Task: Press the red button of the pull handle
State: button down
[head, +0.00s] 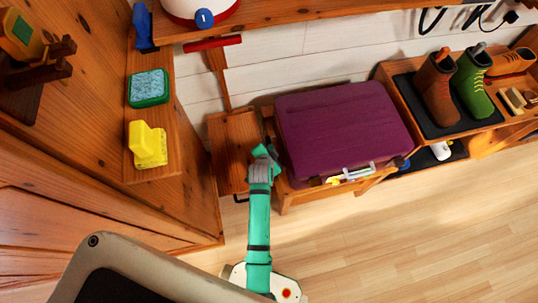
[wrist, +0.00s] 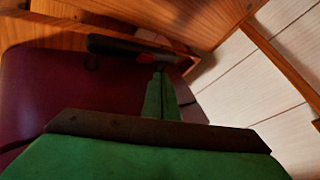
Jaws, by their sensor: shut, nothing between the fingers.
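A purple suitcase (head: 340,125) lies flat on a low wooden bench; its purple side also shows in the wrist view (wrist: 50,95). A dark bar (wrist: 115,45), which looks like the pull handle, sticks out along the suitcase's edge in the wrist view. A small dull red patch (wrist: 181,47) shows near the bar's right end; I cannot tell for sure that it is the button. My gripper (head: 263,153) is at the suitcase's left edge. Its green fingers (wrist: 161,70) are shut and empty, with the tips close to the bar. I cannot tell whether they touch it.
A wooden nightstand-like surface (head: 232,150) stands left of the suitcase. A shelf with a yellow object (head: 148,146) and a teal box (head: 148,88) is further left. Boots (head: 438,88) stand on a rack at the right. The floor (head: 420,230) in front is clear.

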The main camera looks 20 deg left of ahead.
notch_tip(320, 180, up, 5)
jog(key=shift+d+f, duration=0.15)
dwell(0.3)
dwell(0.4)
jog(key=s+d+r+n+t, duration=0.15)
jog(key=s+d, duration=0.25)
jog(key=s, duration=0.5)
jog(key=s+d+r+n+t, duration=0.15)
jog(key=s+d, duration=0.25)
jog(key=s, duration=0.5)
jog(key=s+d+r+n+t, duration=0.1)
jog(key=s+d+r, duration=0.3)
jog(key=s+r, duration=0.4)
jog(key=s+d+r+n+t+h, duration=0.1)
jog(key=s+d+r+n+t, duration=0.1)
jog(key=s+r, duration=0.6)
jog(key=d+r+n, duration=0.1)
jog(key=d+r, duration=0.1)
jog(key=shift+d+h, duration=0.3)
